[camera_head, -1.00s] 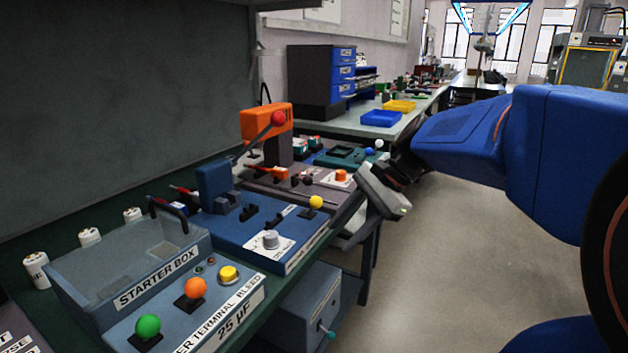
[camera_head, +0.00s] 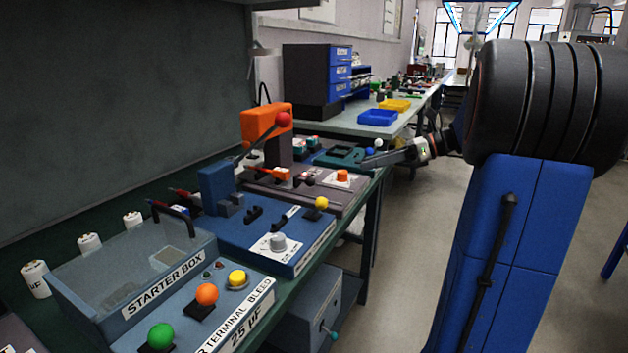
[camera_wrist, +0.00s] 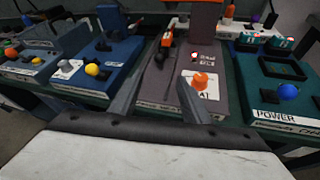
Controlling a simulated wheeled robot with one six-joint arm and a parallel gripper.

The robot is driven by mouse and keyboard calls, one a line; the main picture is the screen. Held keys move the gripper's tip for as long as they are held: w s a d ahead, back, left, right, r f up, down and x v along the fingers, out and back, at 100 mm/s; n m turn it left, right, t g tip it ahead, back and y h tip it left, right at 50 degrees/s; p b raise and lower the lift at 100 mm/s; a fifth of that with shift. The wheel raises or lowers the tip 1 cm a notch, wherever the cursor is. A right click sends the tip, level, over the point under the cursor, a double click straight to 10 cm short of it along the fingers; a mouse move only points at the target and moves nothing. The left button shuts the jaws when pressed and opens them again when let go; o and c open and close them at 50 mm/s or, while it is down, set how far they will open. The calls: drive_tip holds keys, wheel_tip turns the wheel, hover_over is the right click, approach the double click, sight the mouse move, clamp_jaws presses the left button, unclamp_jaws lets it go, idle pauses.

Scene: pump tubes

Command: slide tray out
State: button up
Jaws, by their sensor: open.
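A teal unit marked POWER (camera_wrist: 278,77) has a square black frame (camera_wrist: 283,66) on top and a blue knob (camera_wrist: 288,91) at its front. In the head view, the teal unit (camera_head: 340,155) is at the bench's far end. I cannot tell which part is the tray. My gripper (camera_head: 366,160) is at the bench's front edge in the head view, by that unit. In the wrist view my gripper (camera_wrist: 162,82) is open, with nothing between its fingers. It faces a brown-grey unit (camera_wrist: 170,92) with an orange knob (camera_wrist: 200,80); the teal unit is to the right.
A blue unit (camera_head: 235,240) with a yellow knob and the starter box (camera_head: 150,285) stand nearer on the bench. An orange housing with a red-balled lever (camera_head: 265,125) rises behind. Blue (camera_head: 378,118) and yellow (camera_head: 396,105) bins sit farther off. The aisle floor (camera_head: 415,230) is clear.

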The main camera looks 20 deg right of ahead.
sight(317, 191)
drive_tip(key=x, duration=1.7)
clamp_jaws()
